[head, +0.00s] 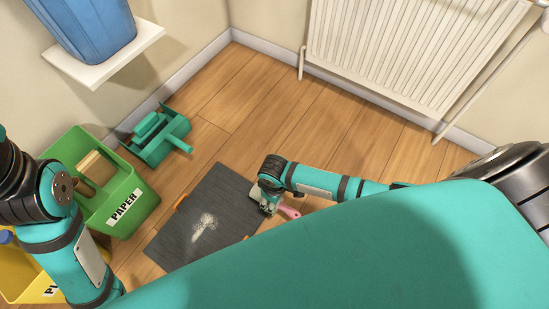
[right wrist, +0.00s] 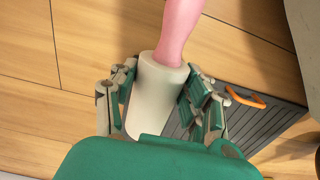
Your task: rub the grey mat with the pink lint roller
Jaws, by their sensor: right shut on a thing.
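The grey mat (head: 172,228) lies on the wooden floor with a pale powdery patch (head: 204,226) near its middle. It has an orange handle (head: 181,202). My right gripper (head: 267,201) is at the mat's right edge, shut on the lint roller. The pink lint roller's handle (head: 290,211) sticks out to the right of the gripper. In the right wrist view, the fingers stand on both sides of the white roller head (right wrist: 154,98), and its pink handle (right wrist: 176,32) points away. The mat (right wrist: 262,113) shows behind the right finger. My left gripper is out of view.
A green bin (head: 128,184) marked PAPER stands left of the mat, with a yellow bin (head: 28,284) in front. A teal dustpan (head: 160,147) lies behind. A radiator (head: 410,50) hangs on the back wall. Bare floor (head: 330,125) lies between mat and radiator.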

